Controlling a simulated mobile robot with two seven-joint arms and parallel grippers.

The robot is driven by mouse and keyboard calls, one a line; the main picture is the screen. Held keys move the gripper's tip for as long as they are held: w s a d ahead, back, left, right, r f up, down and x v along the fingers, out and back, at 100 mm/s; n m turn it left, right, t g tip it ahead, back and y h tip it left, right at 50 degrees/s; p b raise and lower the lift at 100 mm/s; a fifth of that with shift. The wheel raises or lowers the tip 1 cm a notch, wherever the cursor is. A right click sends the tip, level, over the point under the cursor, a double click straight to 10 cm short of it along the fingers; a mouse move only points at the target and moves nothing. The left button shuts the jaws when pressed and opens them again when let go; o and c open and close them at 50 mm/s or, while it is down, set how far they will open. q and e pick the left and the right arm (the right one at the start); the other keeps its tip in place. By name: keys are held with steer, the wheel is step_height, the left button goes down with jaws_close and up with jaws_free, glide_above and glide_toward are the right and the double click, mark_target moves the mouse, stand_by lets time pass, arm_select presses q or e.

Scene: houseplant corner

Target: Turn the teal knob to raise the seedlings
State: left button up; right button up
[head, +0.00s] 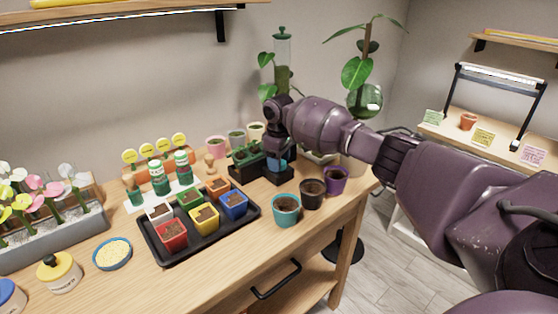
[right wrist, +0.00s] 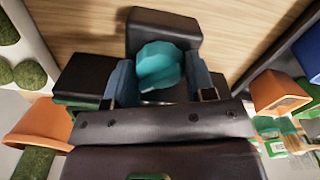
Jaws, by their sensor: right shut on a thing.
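The teal knob (right wrist: 160,66) sits between the two blue-grey fingers of my right gripper (right wrist: 161,84) in the right wrist view. The gripper is shut on it. The knob is mounted on a black block (right wrist: 165,25). In the head view my right gripper (head: 277,162) reaches down to the black device, and the knob is mostly hidden there. Green seedlings (head: 250,147) stand in a dark tray just left of the gripper, partly covered by my arm. My left gripper is not in view.
Teal (head: 286,210), black (head: 313,194) and purple (head: 335,180) pots stand close in front and to the right. A black tray (head: 160,258) of several coloured pots lies to the left. Tall plants stand behind my right arm.

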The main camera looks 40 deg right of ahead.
steer(key=shift+r+m+p, duration=0.25)
steer(key=shift+m+p, duration=0.25)
steer(key=shift+p, duration=0.1)
steer(key=shift+a+r+m+p, duration=0.1)
steer(key=shift+m+p, duration=0.55)
steer(key=shift+m, duration=0.05)
steer(key=shift+m+p, duration=0.4)
steer(key=m+p, duration=0.2)
steer(key=m, duration=0.1)
steer(key=shift+m+p, duration=0.4)
steer(key=shift+f+m+p, duration=0.25)
steer(key=shift+m+p, duration=0.05)
steer(key=shift+m, duration=0.2)
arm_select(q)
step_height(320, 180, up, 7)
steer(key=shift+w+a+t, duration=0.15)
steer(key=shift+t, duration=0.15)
arm_select(e)
steer(key=shift+f+m, duration=0.1)
steer(key=shift+m, duration=0.4)
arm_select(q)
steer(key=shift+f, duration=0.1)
